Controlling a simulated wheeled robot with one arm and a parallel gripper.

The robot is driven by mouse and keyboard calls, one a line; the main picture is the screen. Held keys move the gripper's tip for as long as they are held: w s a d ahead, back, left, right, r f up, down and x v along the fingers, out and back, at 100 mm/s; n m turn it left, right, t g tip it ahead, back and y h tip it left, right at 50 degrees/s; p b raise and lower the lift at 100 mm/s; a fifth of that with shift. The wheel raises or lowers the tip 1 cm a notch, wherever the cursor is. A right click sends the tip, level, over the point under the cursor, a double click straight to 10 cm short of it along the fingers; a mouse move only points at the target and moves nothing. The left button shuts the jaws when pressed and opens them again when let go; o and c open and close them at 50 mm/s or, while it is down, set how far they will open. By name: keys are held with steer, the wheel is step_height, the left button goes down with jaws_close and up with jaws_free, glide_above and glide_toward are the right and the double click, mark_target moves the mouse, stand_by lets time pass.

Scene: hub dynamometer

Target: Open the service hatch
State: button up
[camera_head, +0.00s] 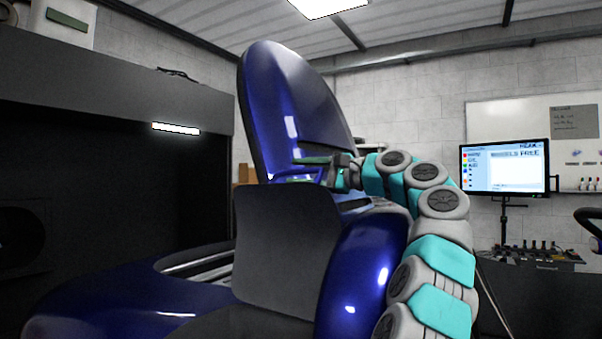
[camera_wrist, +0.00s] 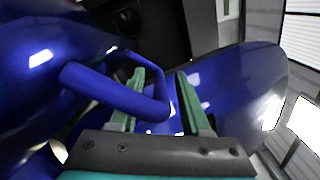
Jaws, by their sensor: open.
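The service hatch (camera_head: 285,100) appears to be the glossy blue panel standing steeply raised above the blue car body, tilted slightly. In the wrist view, a blue panel that looks like the hatch (camera_wrist: 245,85) fills the right side. A bent blue bar handle (camera_wrist: 115,92) crosses from the left, and its corner lies between my green fingers. My gripper (camera_head: 298,170) is open in front of the hatch's lower part; its two fingers also show in the wrist view (camera_wrist: 162,82). I cannot tell whether either finger touches the handle.
The blue car body (camera_head: 365,270) and a dark grey panel (camera_head: 285,250) stand below my arm. A large dark cabinet (camera_head: 110,100) is at left. A lit monitor (camera_head: 504,167) and a whiteboard (camera_head: 530,112) are at right. Open air lies above my arm.

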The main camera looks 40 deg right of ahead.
steer(key=v, duration=0.7)
steer(key=shift+s, duration=0.35)
steer(key=shift+s+d, duration=0.1)
steer(key=shift+d, duration=0.1)
